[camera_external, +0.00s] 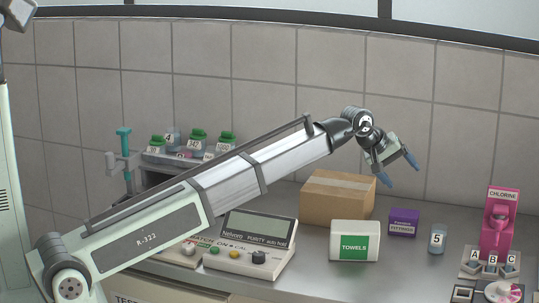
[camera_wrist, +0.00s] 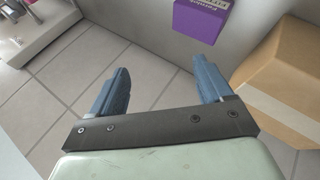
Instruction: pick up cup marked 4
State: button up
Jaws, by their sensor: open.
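The cup marked 4 (camera_external: 169,137) stands at the back left in the external view, on the rack behind my arm, among green-topped containers. My arm hides part of that area. My gripper (camera_external: 399,169) is open and empty, in the air far to the right of this cup, above and right of the cardboard box. In the wrist view my gripper (camera_wrist: 155,66) shows two blue fingers spread apart with nothing between them. The cup marked 4 cannot be made out in the wrist view.
Below my gripper are the cardboard box (camera_external: 338,198), a towels box (camera_external: 354,241), a purple box (camera_external: 403,222) and a cup marked 5 (camera_external: 437,239). A pink chlorine dispenser (camera_external: 497,226) stands at right.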

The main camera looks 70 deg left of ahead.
jog(key=s+a+r+g+y, duration=0.1)
jog(key=s+a, duration=0.1)
jog(key=a, duration=0.7)
jog(key=s+a+y, duration=0.1)
jog(key=s+a, duration=0.2)
jog(key=a, duration=0.7)
jog(key=g+y, duration=0.3)
jog(key=g, duration=0.3)
send_near(177, 137)
jog(key=shift+n, duration=0.5)
jog(key=a+f, duration=0.2)
jog(key=w+a+f, duration=0.1)
jog(key=a+f, duration=0.1)
jog(key=f, duration=0.1)
jog(key=shift+w+a+f, duration=0.1)
jog(key=shift+a+f, duration=0.05)
jog(key=shift+f, duration=0.05)
jog(key=shift+x, duration=2.7)
jog(key=shift+a+r, duration=0.15)
jog(key=c, duration=1.1)
